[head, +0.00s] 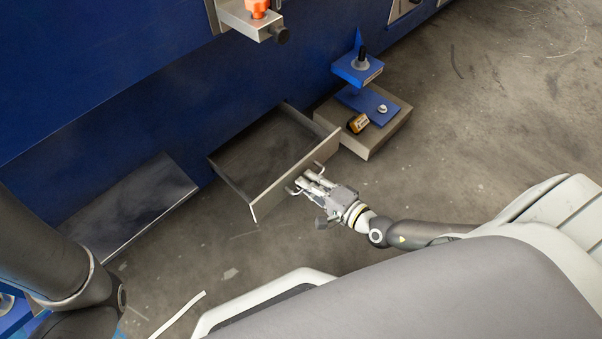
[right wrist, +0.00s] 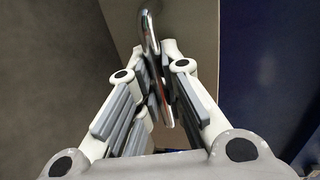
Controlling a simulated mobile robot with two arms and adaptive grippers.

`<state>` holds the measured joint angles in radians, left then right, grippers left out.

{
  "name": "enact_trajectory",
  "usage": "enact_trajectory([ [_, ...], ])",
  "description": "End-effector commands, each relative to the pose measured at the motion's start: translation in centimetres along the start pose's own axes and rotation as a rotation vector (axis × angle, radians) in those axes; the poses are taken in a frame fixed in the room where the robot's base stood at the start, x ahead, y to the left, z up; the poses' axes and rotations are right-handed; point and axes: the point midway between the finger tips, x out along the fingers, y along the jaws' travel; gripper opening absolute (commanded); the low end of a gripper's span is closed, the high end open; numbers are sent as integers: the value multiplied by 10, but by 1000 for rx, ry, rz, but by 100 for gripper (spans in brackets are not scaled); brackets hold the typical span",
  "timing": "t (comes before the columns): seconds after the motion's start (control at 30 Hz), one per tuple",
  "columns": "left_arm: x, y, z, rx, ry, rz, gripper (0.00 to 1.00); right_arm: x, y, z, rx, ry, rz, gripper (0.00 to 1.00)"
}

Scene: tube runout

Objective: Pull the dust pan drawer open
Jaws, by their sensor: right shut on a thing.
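The dust pan drawer (head: 262,157) stands out from the blue machine in the head view, its dark inside showing from above. Its light front panel (head: 295,175) carries a metal bar handle (head: 321,165). My right gripper (head: 303,181) is at the front panel, shut on the handle. In the right wrist view the shiny handle (right wrist: 151,35) runs down between the fingers of my right gripper (right wrist: 160,85). The hold itself is partly hidden by the finger pads. My left arm shows at the left edge of the head view, but its gripper is not visible.
A blue machine wall (head: 120,75) runs behind the drawer. A dark metal plate (head: 135,208) lies to the left. The concrete floor (head: 490,125) is clear at right.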

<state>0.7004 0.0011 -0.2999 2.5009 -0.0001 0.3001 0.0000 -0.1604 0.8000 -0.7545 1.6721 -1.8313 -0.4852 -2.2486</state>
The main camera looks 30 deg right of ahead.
Motion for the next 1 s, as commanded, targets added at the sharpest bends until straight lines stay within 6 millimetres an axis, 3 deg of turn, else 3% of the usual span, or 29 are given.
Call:
enact_trajectory([
  [0.33, 0, 0, 0, 0, -1, 0, 52, -2, 1, 0, 0, 0, 1, 0],
  [0.37, 0, 0, 0, 0, -1, 0, 52, -2, 1, 0, 0, 0, 1, 13],
  [0.5, 0, 0, 0, 0, -1, 0, 52, -1, 1, 0, 0, 0, 1, 31],
  [0.83, -1, -1, 2, -2, -6, -7, 52, -3, 1, 0, 0, 0, 1, 31],
  [1.0, 0, -1, 1, -1, -4, -4, 52, -20, 2, 0, -1, 0, 4, 31],
])
